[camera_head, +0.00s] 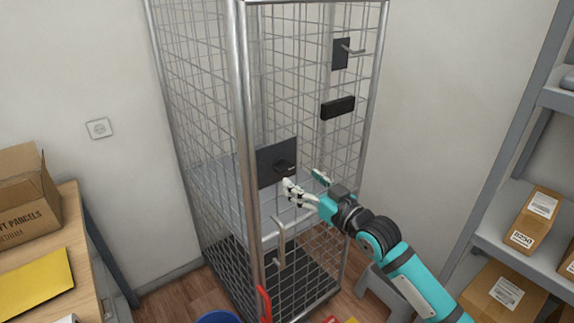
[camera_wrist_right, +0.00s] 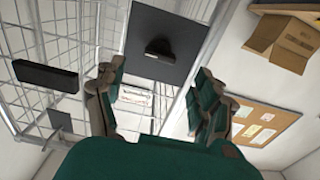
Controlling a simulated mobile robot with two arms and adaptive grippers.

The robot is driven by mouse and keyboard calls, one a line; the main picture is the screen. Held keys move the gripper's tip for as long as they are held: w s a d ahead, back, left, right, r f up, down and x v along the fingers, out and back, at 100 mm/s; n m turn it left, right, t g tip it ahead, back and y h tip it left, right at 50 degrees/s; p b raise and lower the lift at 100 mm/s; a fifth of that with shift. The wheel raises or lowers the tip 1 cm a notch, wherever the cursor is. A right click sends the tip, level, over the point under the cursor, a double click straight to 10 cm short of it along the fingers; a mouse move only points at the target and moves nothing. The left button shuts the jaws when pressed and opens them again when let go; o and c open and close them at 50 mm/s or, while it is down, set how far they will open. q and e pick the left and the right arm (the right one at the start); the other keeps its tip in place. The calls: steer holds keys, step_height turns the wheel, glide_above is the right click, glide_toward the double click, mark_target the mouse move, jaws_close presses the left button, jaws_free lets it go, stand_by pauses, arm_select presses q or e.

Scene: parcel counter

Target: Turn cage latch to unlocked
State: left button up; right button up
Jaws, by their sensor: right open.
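The wire cage (camera_head: 245,120) stands against the wall. On its front is a dark square plate (camera_head: 265,158) with a small black knob (camera_head: 285,167), which looks like the latch. In the right wrist view the plate (camera_wrist_right: 172,22) and knob (camera_wrist_right: 158,47) lie beyond the fingers. My right gripper (camera_head: 304,181) is open and empty, just below and right of the knob and apart from it. In the wrist view its fingers (camera_wrist_right: 160,72) are spread, with the knob above the gap. My left gripper is not in view.
Higher on the cage are a plate with a metal lever (camera_head: 342,52) and a black box (camera_head: 338,107). A bar handle (camera_head: 280,243) and red handle (camera_head: 264,301) are lower. A table (camera_head: 88,225) with a carton (camera_head: 25,200) stands left; a parcel shelf (camera_head: 487,237) stands right.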

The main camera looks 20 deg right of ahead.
mark_target(287, 170)
steer(key=p+x, duration=0.1)
steer(key=x, duration=0.5)
steer(key=shift+w, duration=0.1)
steer(key=shift+w+a, duration=0.15)
steer(key=shift+w, duration=0.3)
steer(key=c, duration=1.2)
